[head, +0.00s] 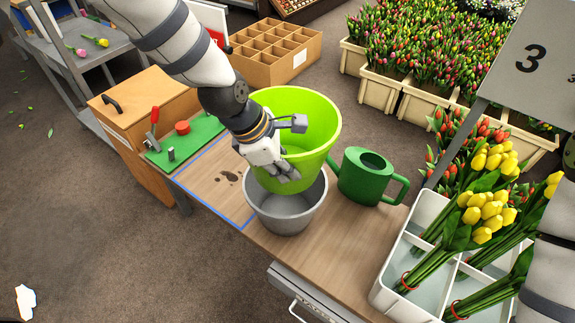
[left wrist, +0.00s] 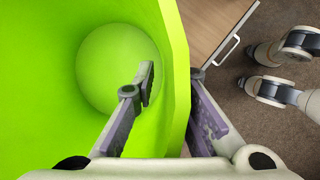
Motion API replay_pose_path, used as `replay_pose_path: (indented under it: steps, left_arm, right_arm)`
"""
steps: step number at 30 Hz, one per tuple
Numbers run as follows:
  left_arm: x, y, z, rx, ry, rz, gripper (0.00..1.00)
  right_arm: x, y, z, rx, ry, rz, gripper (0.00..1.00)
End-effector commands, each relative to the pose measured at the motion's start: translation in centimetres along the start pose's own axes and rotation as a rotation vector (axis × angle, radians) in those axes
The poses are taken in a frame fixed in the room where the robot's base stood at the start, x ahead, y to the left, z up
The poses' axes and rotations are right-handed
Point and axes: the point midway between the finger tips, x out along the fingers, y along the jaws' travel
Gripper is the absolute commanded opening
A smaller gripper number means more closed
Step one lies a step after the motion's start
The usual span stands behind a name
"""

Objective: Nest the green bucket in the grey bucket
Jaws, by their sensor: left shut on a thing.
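The bright green bucket (head: 318,130) hangs in my left gripper (head: 284,172) over the grey bucket (head: 290,216), its open end up and slightly tilted. In the left wrist view the green bucket (left wrist: 172,50) has one finger inside its wall and one outside, so the gripper is shut on the wall near the rim. The grey bucket stands upright on the wooden table. The green bucket's bottom overlaps the grey opening in the head view; how far it reaches inside, I cannot tell. My right gripper is not in view.
A dark green watering can (head: 366,175) stands close right of the buckets. A white divided crate (head: 402,268) with tulip bunches is at the table's right. A green mat (head: 186,142) with tools lies at the left, beside a blue-taped area (head: 216,182) with dark spots.

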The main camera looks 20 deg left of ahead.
Motion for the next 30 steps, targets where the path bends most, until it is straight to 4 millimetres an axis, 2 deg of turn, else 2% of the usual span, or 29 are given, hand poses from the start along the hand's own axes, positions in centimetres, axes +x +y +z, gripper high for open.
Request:
replay_pose_path:
  steps: [8,30]
  left_arm:
    - [-0.4,0.2,0.5,-0.049,-0.001,0.034,0.00]
    - [6.4,-1.1,-2.4,-0.063,0.003,0.026,0.00]
  right_arm:
    - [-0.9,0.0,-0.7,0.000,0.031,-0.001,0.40]
    - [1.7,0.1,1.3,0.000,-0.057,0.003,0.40]
